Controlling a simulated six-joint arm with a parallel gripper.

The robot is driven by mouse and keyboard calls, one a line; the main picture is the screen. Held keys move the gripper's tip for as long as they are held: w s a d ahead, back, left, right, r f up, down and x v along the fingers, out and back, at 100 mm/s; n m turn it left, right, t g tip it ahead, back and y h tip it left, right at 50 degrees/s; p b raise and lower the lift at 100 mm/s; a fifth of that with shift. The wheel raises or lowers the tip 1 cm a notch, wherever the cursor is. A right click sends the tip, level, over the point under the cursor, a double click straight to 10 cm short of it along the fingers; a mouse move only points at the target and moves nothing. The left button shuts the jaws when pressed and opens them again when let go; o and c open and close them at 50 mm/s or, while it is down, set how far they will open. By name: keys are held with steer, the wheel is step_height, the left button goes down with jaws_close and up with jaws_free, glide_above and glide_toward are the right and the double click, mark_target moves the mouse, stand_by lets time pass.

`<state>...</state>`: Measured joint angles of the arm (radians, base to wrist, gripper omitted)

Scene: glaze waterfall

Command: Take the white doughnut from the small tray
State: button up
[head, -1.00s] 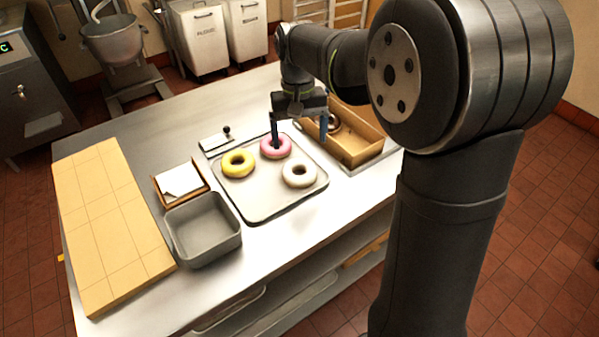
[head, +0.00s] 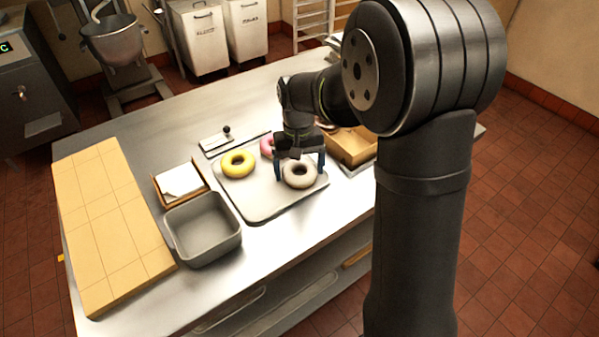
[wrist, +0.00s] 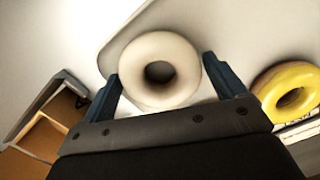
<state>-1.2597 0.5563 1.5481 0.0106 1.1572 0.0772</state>
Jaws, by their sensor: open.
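The white doughnut (head: 299,173) lies on the small tray (head: 258,205), at its right side. In the wrist view the white doughnut (wrist: 160,48) sits between the two blue fingers. My gripper (head: 300,170) is open above the doughnut, one finger on each side of it. The wrist view shows my gripper (wrist: 168,80) with its fingers spread about the doughnut's width; whether they touch it I cannot tell. The yellow doughnut (head: 238,163) lies on the same tray, and so does the pink doughnut (head: 267,147), partly hidden behind my gripper.
A cardboard-coloured box (head: 352,148) stands right of the tray, partly behind my arm. A grey bin (head: 204,232) and a small wooden holder with white paper (head: 181,182) are to the left. A tan board (head: 108,225) lies at the far left.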

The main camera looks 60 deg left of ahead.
steer(key=c, duration=0.6)
steer(key=shift+r, duration=0.1)
